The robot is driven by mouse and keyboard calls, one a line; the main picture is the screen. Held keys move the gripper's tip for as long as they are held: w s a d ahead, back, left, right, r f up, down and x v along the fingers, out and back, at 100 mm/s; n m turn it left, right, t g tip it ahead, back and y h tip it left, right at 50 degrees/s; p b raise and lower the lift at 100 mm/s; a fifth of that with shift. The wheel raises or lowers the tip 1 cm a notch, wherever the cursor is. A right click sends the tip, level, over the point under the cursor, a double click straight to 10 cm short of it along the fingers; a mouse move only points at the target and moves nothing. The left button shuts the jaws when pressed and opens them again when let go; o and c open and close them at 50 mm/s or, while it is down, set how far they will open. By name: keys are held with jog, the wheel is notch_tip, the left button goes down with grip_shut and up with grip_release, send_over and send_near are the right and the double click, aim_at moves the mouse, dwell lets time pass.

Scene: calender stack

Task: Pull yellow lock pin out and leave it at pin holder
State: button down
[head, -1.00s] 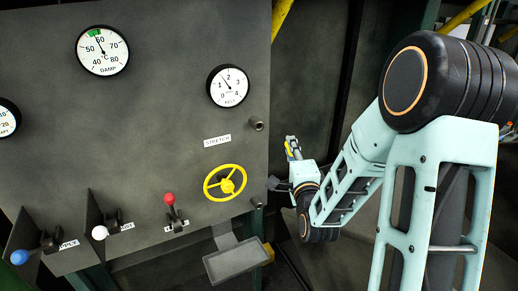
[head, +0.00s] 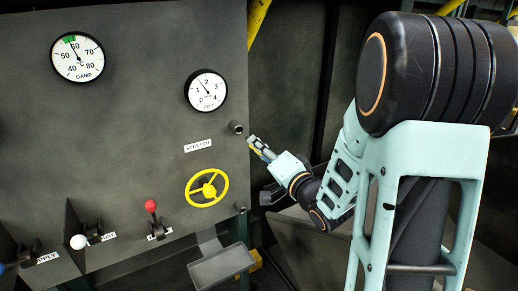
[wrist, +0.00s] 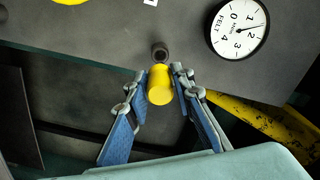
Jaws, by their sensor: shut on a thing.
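The yellow lock pin (wrist: 160,88) is between the blue-padded fingers of my gripper (wrist: 159,100), which is shut on it. Its rounded yellow end faces the wrist camera. Just beyond it is a short dark tube (wrist: 160,51) on the panel; I cannot tell whether the pin touches it. In the head view my gripper (head: 260,147) is just right of the panel's edge, a little below that upper tube (head: 236,127). A second tube (head: 240,208) sits lower on the same edge. Neither tube carries a readable label, so I cannot tell which is the pin holder.
The grey panel carries the FELT gauge (head: 206,90), a yellow handwheel (head: 207,188) and a red-knobbed lever (head: 152,208). A grey tray (head: 221,266) juts out below. A yellow bar (wrist: 258,122) runs near the gripper's right side in the wrist view.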

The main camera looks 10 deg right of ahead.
jog(key=shift+x, duration=2.05)
jog(key=c, duration=2.3)
grip_release()
jog(key=shift+c, duration=0.2)
grip_shut()
jog(key=shift+b, duration=0.35)
